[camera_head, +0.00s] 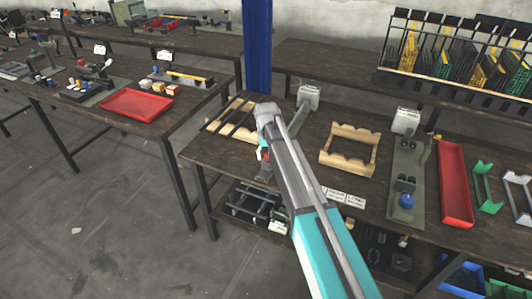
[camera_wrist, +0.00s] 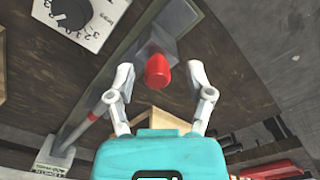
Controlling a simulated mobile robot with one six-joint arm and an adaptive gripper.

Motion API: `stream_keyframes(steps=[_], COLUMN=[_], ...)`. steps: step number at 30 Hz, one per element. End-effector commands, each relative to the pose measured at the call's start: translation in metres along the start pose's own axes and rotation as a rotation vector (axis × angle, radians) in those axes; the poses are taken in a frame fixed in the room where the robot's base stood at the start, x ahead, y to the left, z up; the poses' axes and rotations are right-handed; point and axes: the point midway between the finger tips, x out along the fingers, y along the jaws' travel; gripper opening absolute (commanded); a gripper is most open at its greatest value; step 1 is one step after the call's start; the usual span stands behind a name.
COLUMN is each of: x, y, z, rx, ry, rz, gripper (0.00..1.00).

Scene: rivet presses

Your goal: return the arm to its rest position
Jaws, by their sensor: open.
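My arm (camera_head: 311,215) reaches from the bottom of the head view up over the near workbench (camera_head: 225,155), its wrist bent over the bench's left part. My gripper is mostly hidden behind the arm in that view. In the wrist view my gripper (camera_wrist: 158,72) is open, its two pale fingers spread. A red knob (camera_wrist: 158,72) on a grey block (camera_wrist: 157,45) shows between the fingertips, with clear gaps on both sides. How far the knob is from the fingers in depth, I cannot tell.
A white dial plate (camera_wrist: 82,18) and a grey rod (camera_wrist: 88,127) lie near the fingers in the wrist view. Wooden cradles (camera_head: 350,150), a red tray (camera_head: 455,185) and a blue post (camera_head: 258,45) stand around the arm. Open floor (camera_head: 130,230) lies to the left.

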Motion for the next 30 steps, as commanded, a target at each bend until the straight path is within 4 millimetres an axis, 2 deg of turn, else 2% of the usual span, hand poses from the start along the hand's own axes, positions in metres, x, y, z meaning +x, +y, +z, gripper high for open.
stream_keyframes(steps=[5, 11, 17, 24, 30], x=[-0.001, -0.006, -0.014, -0.025, -0.034], y=[0.003, 0.018, 0.042, 0.072, 0.090], z=[0.005, 0.032, 0.082, 0.159, 0.224], rx=[0.006, 0.041, 0.106, 0.210, 0.299], ry=[0.001, 0.001, 0.001, 0.001, 0.001], rz=[0.001, 0.001, 0.001, 0.001, 0.001], gripper=[0.67, 0.67, 0.67, 0.67, 0.67])
